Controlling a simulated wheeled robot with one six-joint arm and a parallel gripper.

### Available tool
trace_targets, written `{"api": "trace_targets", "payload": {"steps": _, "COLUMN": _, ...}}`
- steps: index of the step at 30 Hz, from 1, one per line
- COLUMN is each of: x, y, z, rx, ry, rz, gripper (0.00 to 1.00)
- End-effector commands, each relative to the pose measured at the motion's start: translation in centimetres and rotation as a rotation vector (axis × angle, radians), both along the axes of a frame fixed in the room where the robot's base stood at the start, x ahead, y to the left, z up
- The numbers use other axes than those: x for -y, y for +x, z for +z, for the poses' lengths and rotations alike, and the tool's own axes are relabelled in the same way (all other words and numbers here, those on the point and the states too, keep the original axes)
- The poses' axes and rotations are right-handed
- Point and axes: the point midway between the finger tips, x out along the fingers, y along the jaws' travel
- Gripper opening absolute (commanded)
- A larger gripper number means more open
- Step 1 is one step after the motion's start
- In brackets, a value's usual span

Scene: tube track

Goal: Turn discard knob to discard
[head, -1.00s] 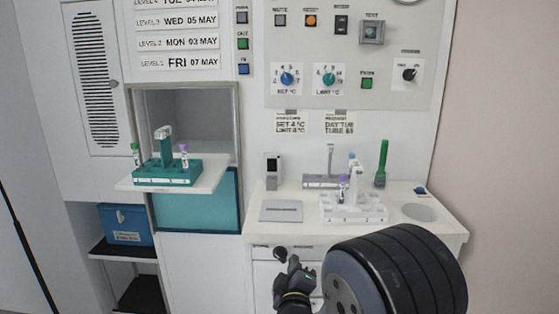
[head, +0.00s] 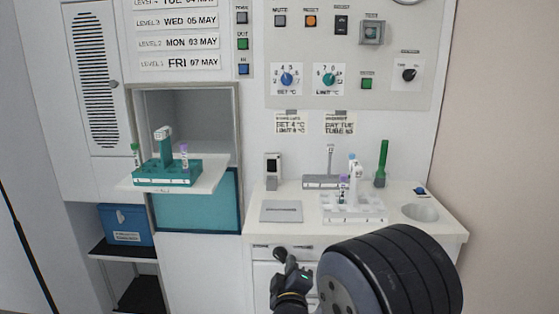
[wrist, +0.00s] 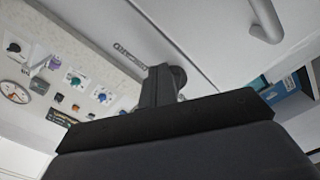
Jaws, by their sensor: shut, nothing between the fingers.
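A round black knob (head: 280,254) sits on the front face below the counter, between two small labels too small to read in the head view. In the wrist view the dark knob (wrist: 179,77) shows just beside my fingertips, with a printed label (wrist: 129,54) on the white face to its left. My gripper (head: 289,263) is shut and empty, with its tips right at the lower right of the knob. In the wrist view the gripper (wrist: 160,80) partly covers the knob. I cannot tell whether they touch. The knob's pointer direction is hidden.
The counter (head: 295,195) above holds a white tube rack (head: 353,207) and a green tube (head: 381,164). A teal rack (head: 167,173) stands on a tray at the left hatch. A wall panel (head: 350,95) carries other knobs. A handle (wrist: 265,22) shows in the wrist view.

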Motion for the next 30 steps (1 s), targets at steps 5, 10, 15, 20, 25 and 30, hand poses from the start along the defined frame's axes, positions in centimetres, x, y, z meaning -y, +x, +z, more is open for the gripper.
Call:
{"api": "trace_targets", "payload": {"steps": 5, "x": -0.29, "y": 0.01, "z": 0.04, "rx": 0.000, "ry": 0.000, "rz": 0.001, "gripper": 0.00}}
{"api": "trace_targets", "payload": {"steps": 10, "x": -0.50, "y": 0.03, "z": 0.07, "rx": 0.001, "ry": -0.001, "rz": 0.002, "gripper": 0.00}}
{"api": "trace_targets", "payload": {"steps": 15, "x": -0.57, "y": 0.03, "z": 0.09, "rx": 0.001, "ry": -0.001, "rz": 0.004, "gripper": 0.00}}
{"api": "trace_targets", "payload": {"steps": 20, "x": -0.62, "y": 0.03, "z": 0.00, "rx": 0.002, "ry": -0.001, "rz": 0.005, "gripper": 0.00}}
{"api": "trace_targets", "payload": {"steps": 25, "x": -0.69, "y": 0.03, "z": -0.23, "rx": 0.002, "ry": -0.001, "rz": 0.006, "gripper": 0.00}}
{"api": "trace_targets", "payload": {"steps": 30, "x": -0.75, "y": 0.04, "z": -0.57, "rx": 0.003, "ry": -0.001, "rz": 0.005, "gripper": 0.00}}
